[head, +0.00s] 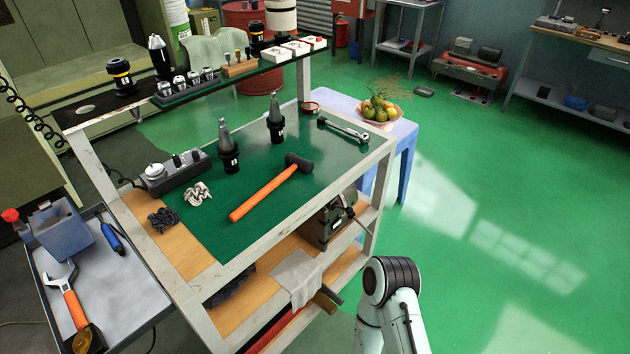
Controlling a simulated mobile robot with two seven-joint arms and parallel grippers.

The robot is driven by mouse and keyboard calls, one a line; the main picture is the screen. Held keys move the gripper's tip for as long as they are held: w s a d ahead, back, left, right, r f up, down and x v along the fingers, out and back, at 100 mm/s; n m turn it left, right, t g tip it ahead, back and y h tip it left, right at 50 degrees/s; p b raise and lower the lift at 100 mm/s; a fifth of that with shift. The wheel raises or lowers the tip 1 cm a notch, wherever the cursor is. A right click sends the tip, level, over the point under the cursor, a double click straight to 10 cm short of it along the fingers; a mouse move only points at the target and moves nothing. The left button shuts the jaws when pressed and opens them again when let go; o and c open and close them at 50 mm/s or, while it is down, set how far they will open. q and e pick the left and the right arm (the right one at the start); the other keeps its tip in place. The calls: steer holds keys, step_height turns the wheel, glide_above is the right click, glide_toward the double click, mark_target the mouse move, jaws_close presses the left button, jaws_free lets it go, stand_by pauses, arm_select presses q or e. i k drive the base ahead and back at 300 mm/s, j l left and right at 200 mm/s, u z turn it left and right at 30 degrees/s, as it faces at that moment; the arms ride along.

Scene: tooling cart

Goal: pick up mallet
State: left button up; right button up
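The mallet (265,195) lies flat on the green mat on top of the tooling cart (236,266). Its orange handle points down-left and its black head (298,163) is at the upper right. Nothing touches or covers it. One of my arm links shows at the bottom right, beside the cart's right side. No gripper shows in the head view, so I cannot see either one's fingers.
Two black tool holders (229,150) stand behind the mallet. A ratchet wrench (343,130) lies to its right, and a power strip (177,171) to its left. A raised shelf (127,106) with several holders runs along the back. The mat's front is clear.

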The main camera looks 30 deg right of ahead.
mark_target(295, 163)
steer(key=z, duration=0.75)
